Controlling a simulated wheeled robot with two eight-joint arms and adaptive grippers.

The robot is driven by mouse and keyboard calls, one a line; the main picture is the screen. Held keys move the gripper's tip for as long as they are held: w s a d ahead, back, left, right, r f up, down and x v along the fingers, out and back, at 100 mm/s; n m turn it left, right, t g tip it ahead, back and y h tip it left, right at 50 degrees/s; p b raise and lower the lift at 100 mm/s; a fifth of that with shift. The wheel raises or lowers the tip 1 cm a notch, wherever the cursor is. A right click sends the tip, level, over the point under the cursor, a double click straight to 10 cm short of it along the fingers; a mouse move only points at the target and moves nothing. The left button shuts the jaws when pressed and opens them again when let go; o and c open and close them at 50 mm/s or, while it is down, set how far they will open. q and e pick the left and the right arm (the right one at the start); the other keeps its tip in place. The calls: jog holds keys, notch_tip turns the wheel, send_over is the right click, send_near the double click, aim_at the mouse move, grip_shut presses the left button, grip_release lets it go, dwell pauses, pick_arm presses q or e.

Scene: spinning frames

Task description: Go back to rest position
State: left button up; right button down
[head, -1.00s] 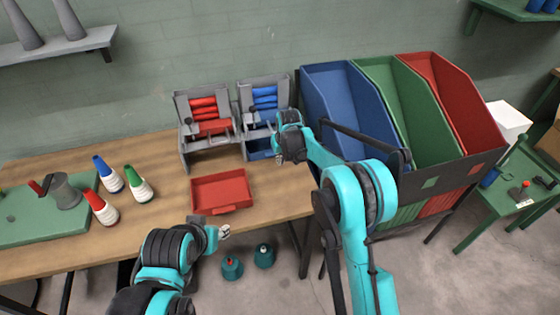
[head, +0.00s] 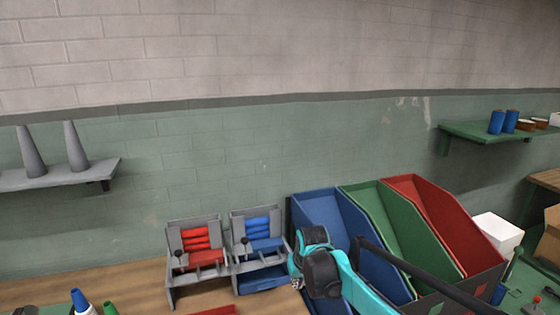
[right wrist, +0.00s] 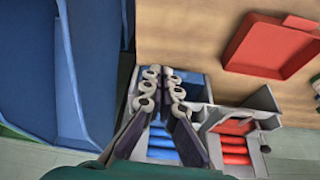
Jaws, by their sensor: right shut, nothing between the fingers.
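My right gripper (head: 297,283) is beside the right edge of the blue spool rack (head: 258,245) in the head view. In the right wrist view its fingers (right wrist: 160,72) are shut with nothing between them, above the blue rack's open tray. The turquoise right arm comes in from the lower right, in front of the blue bin. My left gripper and arm are out of the head view.
A red spool rack (head: 196,250) stands left of the blue one on the wooden table (head: 140,285). Blue (head: 325,215), green (head: 395,225) and red (head: 440,225) bins stand at the right. A red tray (right wrist: 270,45) lies on the table. A grey shelf (head: 60,176) is at left.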

jog(key=s+d+r+m+t, duration=0.1)
jog(key=s+d+r, duration=0.25)
jog(key=s, duration=0.35)
jog(key=s+d+r, duration=0.2)
jog(key=s+d, duration=0.2)
jog(key=s, duration=0.3)
jog(key=s+d+f+t, duration=0.1)
jog(key=s+d+f, duration=0.1)
jog(key=s, duration=0.5)
jog(key=s+d+f+m+t+h, duration=0.1)
jog(key=s+d+f, duration=0.2)
jog(key=s, duration=0.4)
jog(key=shift+m, duration=0.3)
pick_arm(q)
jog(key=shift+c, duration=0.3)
